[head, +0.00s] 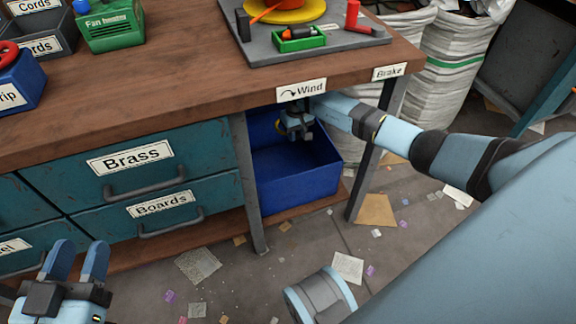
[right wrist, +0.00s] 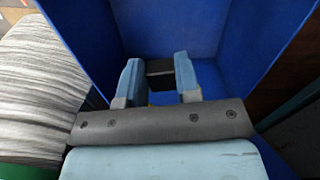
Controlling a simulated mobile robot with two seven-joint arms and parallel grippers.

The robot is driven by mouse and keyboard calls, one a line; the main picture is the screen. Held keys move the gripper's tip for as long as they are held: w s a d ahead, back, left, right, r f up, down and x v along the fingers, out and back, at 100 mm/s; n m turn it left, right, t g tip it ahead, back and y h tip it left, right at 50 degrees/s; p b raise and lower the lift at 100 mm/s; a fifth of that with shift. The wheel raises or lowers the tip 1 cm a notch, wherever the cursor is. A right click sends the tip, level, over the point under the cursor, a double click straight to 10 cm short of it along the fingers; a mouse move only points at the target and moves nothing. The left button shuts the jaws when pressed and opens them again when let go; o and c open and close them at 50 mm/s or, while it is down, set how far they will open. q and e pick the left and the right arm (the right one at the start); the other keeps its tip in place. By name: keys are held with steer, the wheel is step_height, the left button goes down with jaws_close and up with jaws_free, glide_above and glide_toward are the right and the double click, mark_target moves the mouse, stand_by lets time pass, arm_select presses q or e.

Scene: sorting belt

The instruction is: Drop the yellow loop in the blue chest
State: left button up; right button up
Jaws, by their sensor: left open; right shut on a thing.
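The blue chest (head: 297,187) stands open on the shelf under the workbench, right of the drawers. Its blue walls also fill much of the right wrist view (right wrist: 255,45). My right gripper (head: 299,132) reaches in under the bench edge and is over the chest's opening, toward its back. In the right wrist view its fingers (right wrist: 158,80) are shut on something. A dark piece shows between the fingertips, and a sliver of yellow, the yellow loop (right wrist: 160,99), shows lower between the fingers; most of it is hidden. My left gripper (head: 77,262) is open and empty at the lower left.
The workbench top (head: 180,75) overhangs the chest, with a metal leg (head: 375,160) on its right. Drawers marked Brass (head: 130,158) and Boards (head: 165,205) are to the left. White sacks (head: 460,65) stand at the right. Scraps litter the floor.

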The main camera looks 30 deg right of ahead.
step_height(320, 180, down, 2)
steer(key=shift+f+b, duration=0.25)
steer(key=shift+b, duration=0.25)
arm_select(q)
steer(key=shift+w+a+r+m+t+h+b, duration=0.1)
steer(key=shift+w+a+m+t+h+b, duration=0.25)
steer(key=shift+m, duration=0.45)
arm_select(e)
steer(key=shift+f, duration=0.55)
steer(key=o, duration=1)
steer(key=shift+c, duration=0.2)
arm_select(q)
steer(key=shift+r, duration=0.15)
